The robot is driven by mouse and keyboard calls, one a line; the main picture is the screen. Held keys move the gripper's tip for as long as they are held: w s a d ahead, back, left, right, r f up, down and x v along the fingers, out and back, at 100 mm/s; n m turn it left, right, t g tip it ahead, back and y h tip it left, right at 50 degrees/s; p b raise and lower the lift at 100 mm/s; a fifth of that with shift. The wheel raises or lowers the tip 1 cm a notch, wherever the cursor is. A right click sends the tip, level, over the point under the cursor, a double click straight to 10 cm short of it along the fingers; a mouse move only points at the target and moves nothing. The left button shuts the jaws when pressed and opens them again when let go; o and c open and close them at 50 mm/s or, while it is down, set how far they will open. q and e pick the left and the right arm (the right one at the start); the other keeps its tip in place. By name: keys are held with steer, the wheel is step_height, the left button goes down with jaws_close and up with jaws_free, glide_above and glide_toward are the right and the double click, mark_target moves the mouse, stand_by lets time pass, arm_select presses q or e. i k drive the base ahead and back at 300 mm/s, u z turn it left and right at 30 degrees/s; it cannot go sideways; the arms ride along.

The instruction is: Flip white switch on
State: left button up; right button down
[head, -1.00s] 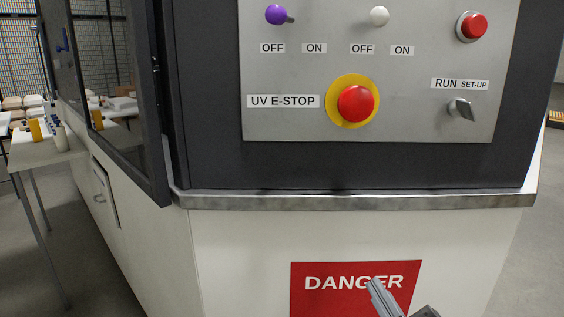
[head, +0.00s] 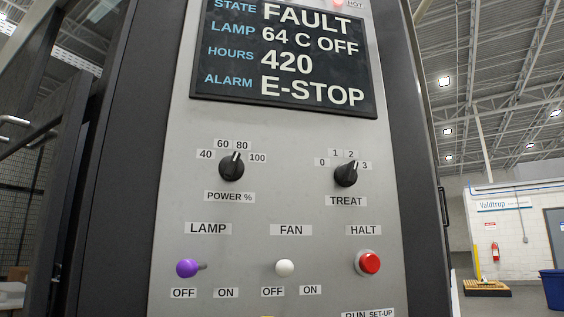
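The white switch (head: 285,267) is a round white knob under the FAN label (head: 291,230) on the grey control panel. Its OFF label (head: 273,292) is below left and its ON label (head: 310,290) below right. The knob sits a little nearer OFF, but its stem is hidden behind the knob, so its tilt is hard to tell. Neither gripper is in view now.
Left of it, the purple LAMP switch (head: 187,268) leans toward OFF. The red HALT button (head: 369,263) is to the right. Two black dials (head: 232,167) (head: 346,174) sit above. The display (head: 285,50) reads FAULT, 64 C OFF, E-STOP.

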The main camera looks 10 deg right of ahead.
mark_target(284, 269)
steer(key=k, duration=0.5)
steer(key=u, duration=1.7)
steer(key=i, duration=1.35)
steer(key=z, duration=2.15)
